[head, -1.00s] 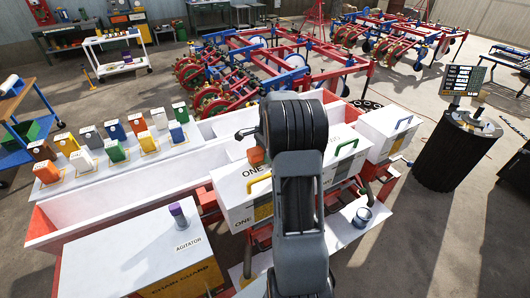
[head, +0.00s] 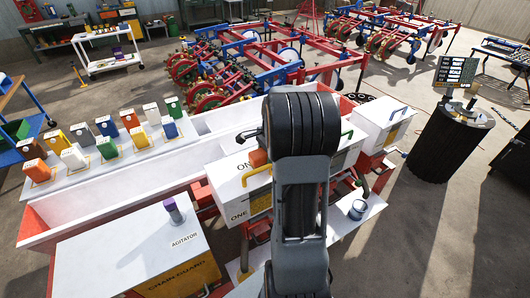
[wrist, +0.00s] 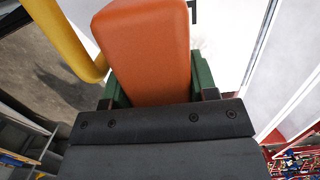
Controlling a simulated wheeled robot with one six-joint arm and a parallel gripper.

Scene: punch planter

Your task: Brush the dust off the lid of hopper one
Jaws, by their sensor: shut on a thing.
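Hopper one (head: 228,190) is a white box with "ONE" on its front and a white lid with a yellow handle (head: 256,173). The yellow handle shows large at the upper left of the wrist view (wrist: 72,42). My gripper (wrist: 158,85) has green fingers shut on an orange block-like brush handle (wrist: 147,45). The orange piece also shows beside my arm in the head view (head: 258,158), over the lid. The brush's bristles are hidden, so I cannot tell if they touch the lid. My arm hides part of the lid; dust is not clear.
A small metal cup (head: 358,209) sits on the white shelf. The agitator box with a purple knob (head: 172,211) is front left. Coloured boxes (head: 108,147) line the back left.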

